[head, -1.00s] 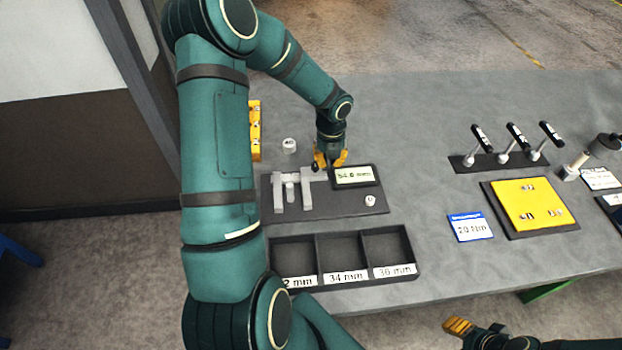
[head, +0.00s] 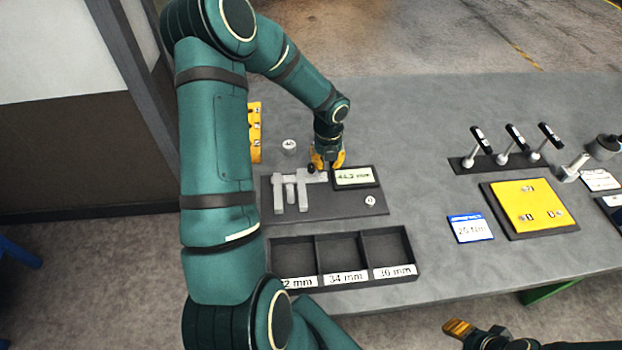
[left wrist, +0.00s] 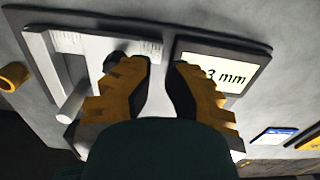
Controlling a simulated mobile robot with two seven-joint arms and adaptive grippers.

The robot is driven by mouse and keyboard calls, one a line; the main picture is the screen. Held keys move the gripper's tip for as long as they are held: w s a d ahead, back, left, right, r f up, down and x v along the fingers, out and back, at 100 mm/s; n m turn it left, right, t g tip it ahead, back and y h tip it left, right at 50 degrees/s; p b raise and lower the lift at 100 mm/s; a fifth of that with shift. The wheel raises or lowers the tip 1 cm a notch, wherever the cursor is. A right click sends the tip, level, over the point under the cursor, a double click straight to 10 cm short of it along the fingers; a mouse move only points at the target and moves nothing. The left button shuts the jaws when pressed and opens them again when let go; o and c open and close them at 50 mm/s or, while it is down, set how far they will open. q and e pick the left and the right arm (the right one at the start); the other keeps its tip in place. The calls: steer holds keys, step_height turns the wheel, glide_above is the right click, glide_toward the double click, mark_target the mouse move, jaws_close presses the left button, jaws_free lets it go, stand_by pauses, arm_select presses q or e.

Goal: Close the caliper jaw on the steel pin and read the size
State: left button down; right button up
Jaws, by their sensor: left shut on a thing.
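The grey caliper (head: 279,200) lies on a dark base plate (head: 335,205). The steel pin (head: 290,187) stands between its fixed jaw and its sliding jaw (head: 304,194); whether both jaws touch it I cannot tell. The pin also shows in the left wrist view (left wrist: 74,103). The display (head: 354,177) seems to read 44.3 mm; the left wrist view shows only its end, "3 mm". My left gripper (head: 327,166) is shut on the sliding part of the caliper, right of a black knob (left wrist: 116,61). My right gripper (head: 458,328) is at the bottom edge, its opening unclear.
A dark tray (head: 414,262) with three labelled compartments stands in front of the base plate. A small metal cylinder (head: 289,146) stands behind it. On the right are a blue-edged card (head: 470,228), a yellow pad (head: 515,208) and a black-handled lever stand (head: 490,162).

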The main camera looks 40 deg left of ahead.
mark_target(314, 175)
arm_select(q)
steer(key=shift+s+a+f+p, duration=0.25)
steer(key=shift+s+f, duration=0.1)
steer(key=shift+s, duration=0.25)
steer(key=shift+s+a+f+p, duration=0.1)
steer(key=shift+s+a+f, duration=0.15)
steer(key=shift+s, duration=0.35)
steer(key=shift+s+a, duration=0.15)
steer(key=shift+s, duration=0.15)
steer(key=shift+s+a+f, duration=0.1)
steer(key=shift+s, duration=0.05)
stand_by(0.4)
steer(key=p, duration=0.1)
steer(key=r+p, duration=0.1)
steer(key=r, duration=0.1)
steer(key=shift+w+a+p, duration=0.25)
steer(key=shift+p, duration=0.15)
step_height(314, 175, up, 3)
steer(key=shift+w+f+p, duration=0.1)
steer(key=shift+p, duration=0.9)
steer(key=shift+w+r, duration=0.1)
steer(key=shift+r, duration=1.2)
steer(key=shift+d, duration=0.1)
